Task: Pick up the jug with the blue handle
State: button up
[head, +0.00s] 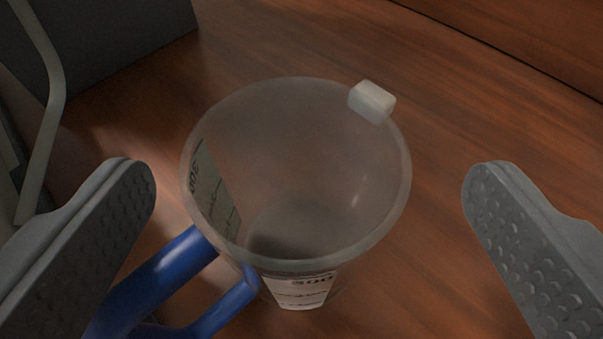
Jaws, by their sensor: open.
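The jug (330,225) is a translucent, cloudy cup shape with a white spout (372,101) at the far right of its rim. It stands upright on a brown wooden surface and looks empty. Labels with dark marks show on its left side and front. Its blue handle (165,270) sticks out toward the lower left, partly hidden behind my left finger. My gripper (308,215) is open, with one grey textured finger on each side of the jug. Neither finger appears to touch the jug's wall, and the gap on the right looks wider than that on the left.
A dark grey box-like object (110,45) stands at the upper left. A pale curved bar (52,95) runs down the left edge in front of it. The wooden surface (480,110) is clear to the right, with a dark seam at the upper right.

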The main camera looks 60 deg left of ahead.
jog(key=shift+x, duration=0.95)
jog(key=c, duration=1.3)
jog(key=shift+c, duration=0.2)
